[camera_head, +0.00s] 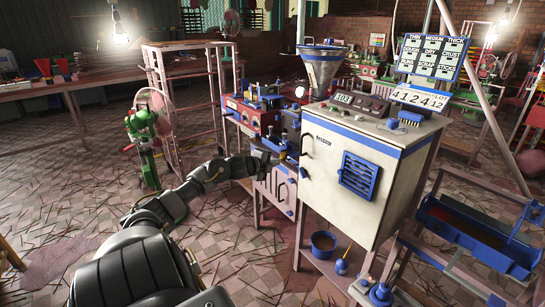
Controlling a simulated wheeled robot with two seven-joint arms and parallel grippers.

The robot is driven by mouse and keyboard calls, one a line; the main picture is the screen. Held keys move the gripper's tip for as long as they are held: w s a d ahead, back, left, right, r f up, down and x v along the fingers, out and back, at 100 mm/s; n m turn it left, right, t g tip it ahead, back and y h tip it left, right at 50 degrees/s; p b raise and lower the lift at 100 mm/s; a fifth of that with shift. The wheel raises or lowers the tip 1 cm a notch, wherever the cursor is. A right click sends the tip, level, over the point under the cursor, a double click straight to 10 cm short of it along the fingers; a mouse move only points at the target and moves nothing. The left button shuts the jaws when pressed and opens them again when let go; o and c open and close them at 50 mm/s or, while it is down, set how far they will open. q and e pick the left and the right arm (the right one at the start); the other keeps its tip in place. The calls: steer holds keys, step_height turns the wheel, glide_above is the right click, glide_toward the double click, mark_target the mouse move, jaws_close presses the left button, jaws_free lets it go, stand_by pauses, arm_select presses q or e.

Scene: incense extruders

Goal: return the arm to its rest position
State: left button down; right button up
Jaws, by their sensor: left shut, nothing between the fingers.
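My left arm reaches up from the bottom left, and its gripper (274,164) is at the left side of the white machine cabinet (352,185), in front of the small blue and grey unit below the red extruder (250,115). The gripper is shut and holds nothing. Its fingertips are small and dark here, and I cannot tell whether they touch the unit. My right gripper is out of view.
A steel hopper (323,68) and a sign board (431,60) stand above the cabinet. A blue bucket (323,244) sits low in front. A blue trough (475,232) is at the right. A green machine (146,140) stands left. Sticks litter the open floor (80,175).

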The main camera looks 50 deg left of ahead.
arm_select(q)
steer(key=shift+s+r, duration=0.1)
steer(key=shift+s, duration=0.3)
